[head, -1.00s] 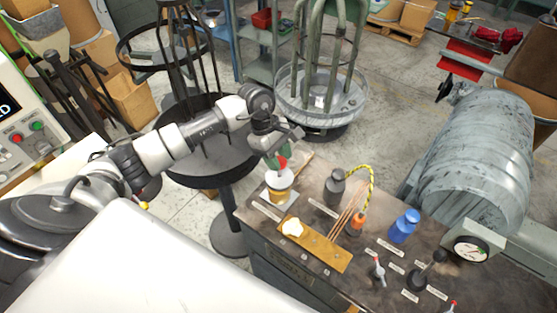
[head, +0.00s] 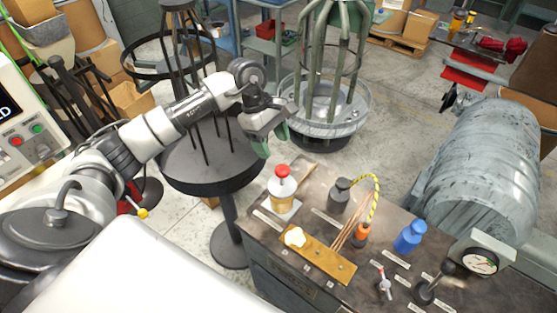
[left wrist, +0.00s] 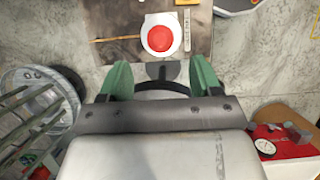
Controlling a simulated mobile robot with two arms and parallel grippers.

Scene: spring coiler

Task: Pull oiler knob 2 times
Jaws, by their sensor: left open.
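The oiler (head: 281,199) is a small pale and yellow container with a red knob (head: 283,171) on top. It stands upright on a light plate at the far left corner of the bench. In the left wrist view the red knob (left wrist: 160,38) shows from above, beyond the fingertips. My left gripper (head: 270,143), with green fingers, is above and behind the oiler, clear of the knob. In the left wrist view it (left wrist: 161,76) is open with nothing between its fingers. My right gripper is not in view.
The bench (head: 325,185) also holds a dark bottle (head: 339,195), an orange-capped bottle (head: 361,235) with a yellow-black cord, a blue bottle (head: 410,237), small levers and a gauge (head: 480,261). A round black stand (head: 213,165) is below my arm.

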